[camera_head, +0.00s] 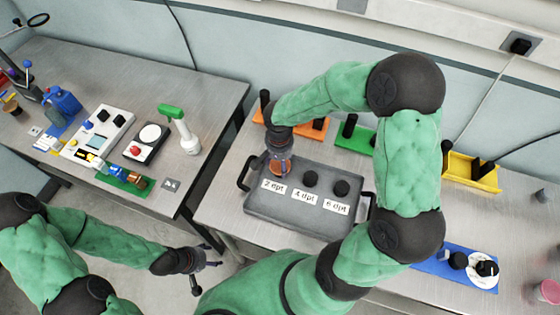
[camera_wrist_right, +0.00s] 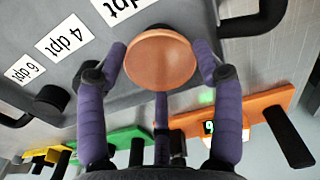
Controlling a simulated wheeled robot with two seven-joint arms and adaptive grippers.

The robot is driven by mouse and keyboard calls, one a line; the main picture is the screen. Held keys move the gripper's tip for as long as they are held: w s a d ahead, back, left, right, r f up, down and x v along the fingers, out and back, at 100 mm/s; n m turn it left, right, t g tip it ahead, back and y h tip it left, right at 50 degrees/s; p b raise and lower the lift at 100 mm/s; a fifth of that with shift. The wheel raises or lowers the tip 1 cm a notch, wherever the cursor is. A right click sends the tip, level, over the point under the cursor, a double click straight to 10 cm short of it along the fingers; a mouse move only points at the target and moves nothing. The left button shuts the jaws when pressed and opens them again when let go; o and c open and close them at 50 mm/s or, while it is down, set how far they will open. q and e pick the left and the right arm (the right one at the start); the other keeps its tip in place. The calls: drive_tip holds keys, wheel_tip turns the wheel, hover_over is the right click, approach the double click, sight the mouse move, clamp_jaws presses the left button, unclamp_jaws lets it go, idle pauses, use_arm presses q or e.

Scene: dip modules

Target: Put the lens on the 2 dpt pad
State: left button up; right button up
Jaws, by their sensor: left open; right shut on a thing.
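A round copper-coloured lens (camera_wrist_right: 160,58) sits between the fingers of my right gripper (camera_wrist_right: 161,50), which is shut on it. In the head view the lens (camera_head: 278,168) is over the left end of the grey tray (camera_head: 262,205), just behind the label "2 dpt" (camera_head: 273,186). The 2 dpt pad is hidden by the lens and gripper; I cannot tell whether the lens touches it. Black pads show behind the labels "4 dpt" (camera_head: 311,178) and "6 dpt" (camera_head: 342,188). My left gripper (camera_head: 207,266) is open and empty, low in front of the tables.
Orange (camera_head: 314,131), green (camera_head: 355,139) and yellow (camera_head: 478,172) holders with black posts stand along the back. A blue plate (camera_head: 440,258) lies at right. The left table holds a white panel (camera_head: 98,133), a scale-like device (camera_head: 147,142) and a green-topped stand (camera_head: 184,132).

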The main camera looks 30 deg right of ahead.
sight(279, 165)
drive_tip(key=shift+f, duration=0.15)
drive_tip(key=o, duration=0.9)
drive_tip(key=shift+o, duration=0.2)
drive_tip(key=shift+r, duration=0.45)
wheel_tip(279, 165, up, 11)
drive_tip(key=p, duration=0.2)
drive_tip(key=shift+a+r, duration=0.15)
drive_tip(key=shift+r, duration=0.05)
